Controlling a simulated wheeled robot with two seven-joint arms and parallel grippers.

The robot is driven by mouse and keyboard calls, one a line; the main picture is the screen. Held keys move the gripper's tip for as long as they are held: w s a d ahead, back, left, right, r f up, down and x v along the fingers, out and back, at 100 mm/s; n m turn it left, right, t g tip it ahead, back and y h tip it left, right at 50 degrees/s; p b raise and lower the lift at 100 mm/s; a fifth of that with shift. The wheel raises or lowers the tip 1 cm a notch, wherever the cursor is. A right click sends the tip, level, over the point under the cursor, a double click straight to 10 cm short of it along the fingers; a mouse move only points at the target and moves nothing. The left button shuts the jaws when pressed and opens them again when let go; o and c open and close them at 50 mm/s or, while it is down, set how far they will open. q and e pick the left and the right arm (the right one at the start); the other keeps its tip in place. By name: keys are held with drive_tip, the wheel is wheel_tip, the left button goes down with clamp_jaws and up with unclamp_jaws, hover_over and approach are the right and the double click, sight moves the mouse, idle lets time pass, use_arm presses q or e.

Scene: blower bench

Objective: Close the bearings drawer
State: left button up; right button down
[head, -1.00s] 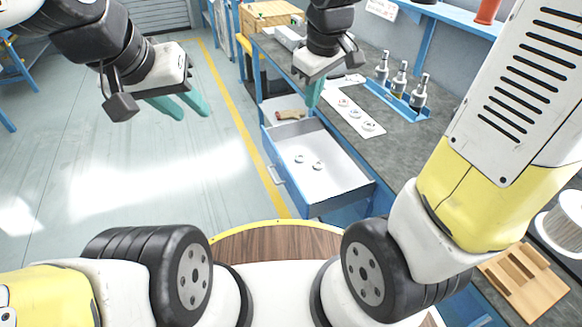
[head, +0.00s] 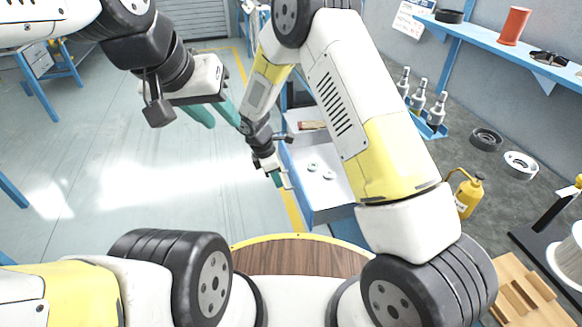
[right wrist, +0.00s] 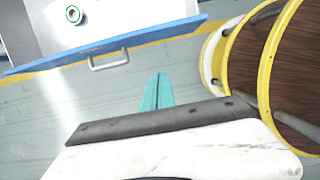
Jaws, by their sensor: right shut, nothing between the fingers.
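The bearings drawer (head: 322,193) stands pulled out of the blue bench, with two small ring bearings (head: 313,167) on its pale floor. In the right wrist view its blue front edge (right wrist: 100,47) and grey handle (right wrist: 108,62) show, with one ring bearing (right wrist: 74,14) inside. My right gripper (head: 276,179) is shut and empty, outside the drawer front close to the handle. In the right wrist view its teal fingers (right wrist: 158,80) are together, below and right of the handle, apparently apart from it. My left gripper (head: 220,120) is open and empty over the floor, left of the drawer.
My right arm hides part of the drawer and bench top. The floor left of the drawer is clear.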

drive_tip(key=w+d+f, duration=0.2)
drive_tip(key=d+f, duration=0.4)
drive_tip(key=f, duration=0.2)
drive_tip(key=shift+f, duration=0.35)
drive_tip(key=w+d, duration=0.2)
drive_tip(key=d, duration=0.5)
drive_tip(key=w+d, duration=0.2)
drive_tip(key=d, duration=0.5)
drive_tip(key=w+d, duration=0.2)
drive_tip(key=d, duration=0.5)
drive_tip(key=shift+w, duration=0.4)
drive_tip(key=shift+a, duration=0.15)
